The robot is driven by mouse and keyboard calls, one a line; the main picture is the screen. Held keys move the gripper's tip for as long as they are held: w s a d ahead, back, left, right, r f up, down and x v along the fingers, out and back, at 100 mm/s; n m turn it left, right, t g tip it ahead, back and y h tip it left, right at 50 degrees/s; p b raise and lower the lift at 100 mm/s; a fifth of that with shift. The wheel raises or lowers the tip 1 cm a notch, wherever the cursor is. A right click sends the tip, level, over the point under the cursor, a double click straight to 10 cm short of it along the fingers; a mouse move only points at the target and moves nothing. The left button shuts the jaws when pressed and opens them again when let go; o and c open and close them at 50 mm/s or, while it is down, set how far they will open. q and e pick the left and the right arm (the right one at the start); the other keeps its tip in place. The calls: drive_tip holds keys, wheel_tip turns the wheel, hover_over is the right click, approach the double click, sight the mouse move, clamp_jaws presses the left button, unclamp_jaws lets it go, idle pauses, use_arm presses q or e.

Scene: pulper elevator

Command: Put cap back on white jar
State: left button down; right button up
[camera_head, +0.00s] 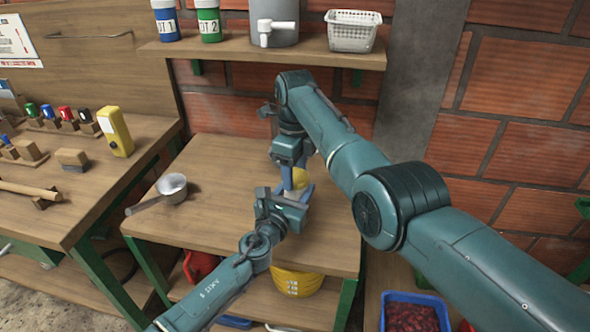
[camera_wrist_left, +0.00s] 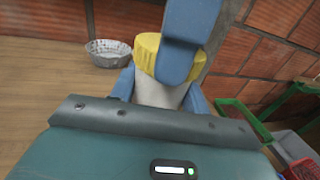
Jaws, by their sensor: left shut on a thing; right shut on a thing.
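The white jar (camera_wrist_left: 158,92) stands between the blue fingers of my left gripper (camera_wrist_left: 160,95), which is shut on it. The yellow cap (camera_wrist_left: 147,52) is at the jar's mouth, directly over the white body, with no clear gap in the left wrist view. I cannot tell whether it is fully seated. A blue finger of my right gripper (camera_wrist_left: 190,40) covers part of the cap; the gripper is shut on it from above. In the head view the cap (camera_head: 301,178) shows between the two grippers, and the jar is mostly hidden.
The wooden table (camera_head: 225,155) is mostly clear. A metal pan (camera_head: 172,187) lies on its left side. A shelf (camera_head: 260,55) above holds a grey container (camera_head: 275,20) and a white basket (camera_head: 353,32). A yellow bucket (camera_head: 297,283) and a blue crate (camera_head: 415,297) are lower down.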

drive_tip(key=m, duration=0.4)
drive_tip(key=shift+m, duration=0.3)
drive_tip(key=o, duration=1.1)
wheel_tip(320, 180, up, 12)
drive_tip(key=shift+r, duration=0.1)
use_arm(q)
drive_tip(key=c, duration=0.6)
unclamp_jaws()
drive_tip(key=shift+c, duration=0.2)
drive_tip(key=p+v, duration=0.1)
drive_tip(key=v, duration=1.2)
drive_tip(key=shift+s+p, duration=0.15)
drive_tip(key=shift+p, duration=0.15)
use_arm(e)
drive_tip(key=shift+r, duration=0.7)
